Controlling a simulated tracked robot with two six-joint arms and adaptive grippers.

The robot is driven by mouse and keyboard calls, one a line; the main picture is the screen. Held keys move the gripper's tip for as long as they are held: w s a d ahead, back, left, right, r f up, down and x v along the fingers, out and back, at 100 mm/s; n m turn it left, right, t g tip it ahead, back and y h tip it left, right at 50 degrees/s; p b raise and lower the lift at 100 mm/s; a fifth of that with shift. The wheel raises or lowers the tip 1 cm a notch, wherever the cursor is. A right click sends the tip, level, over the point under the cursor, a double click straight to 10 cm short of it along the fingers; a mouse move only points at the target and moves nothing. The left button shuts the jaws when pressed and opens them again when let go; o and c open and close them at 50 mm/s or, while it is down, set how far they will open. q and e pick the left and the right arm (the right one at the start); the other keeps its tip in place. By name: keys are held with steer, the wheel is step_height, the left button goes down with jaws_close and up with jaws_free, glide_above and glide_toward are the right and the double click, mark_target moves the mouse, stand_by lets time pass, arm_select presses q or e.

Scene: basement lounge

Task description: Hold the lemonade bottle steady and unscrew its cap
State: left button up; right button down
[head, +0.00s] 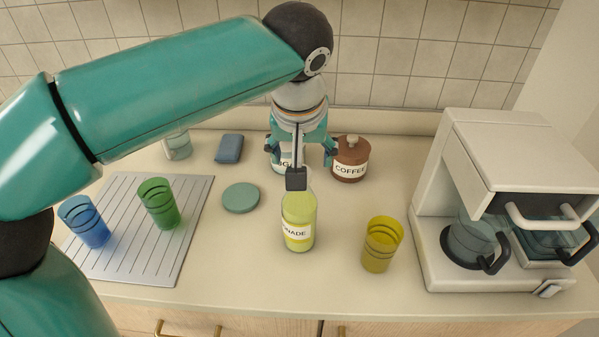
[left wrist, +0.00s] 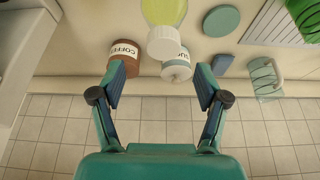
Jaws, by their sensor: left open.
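The lemonade bottle (head: 298,215) stands upright near the middle of the counter, pale yellow-green with a white label. In the head view its top is hidden behind a dark block on my left wrist. The left wrist view shows the bottle (left wrist: 165,10) with its white cap (left wrist: 164,47) on, beyond the fingertips. My left gripper (head: 302,155) is above and behind the bottle in the head view. In the left wrist view the gripper (left wrist: 160,78) is open and empty, its fingers spread wide. It does not visibly touch the bottle. My right gripper is in neither view.
A brown coffee jar (head: 350,158) and a white sugar jar (left wrist: 178,66) stand by the tiled wall. A yellow glass (head: 382,243) and coffee maker (head: 455,150) are right. A green coaster (head: 240,197) and ridged mat (head: 120,255) with blue and green glasses are left.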

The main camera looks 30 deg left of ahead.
arm_select(q)
steer(key=x, duration=0.3)
steer(key=shift+s+a+f, duration=0.2)
steer(key=shift+s+f, duration=0.05)
steer(key=shift+f, duration=0.1)
steer(key=shift+w+f, duration=0.2)
steer(key=shift+f, duration=0.15)
steer(key=c, duration=0.7)
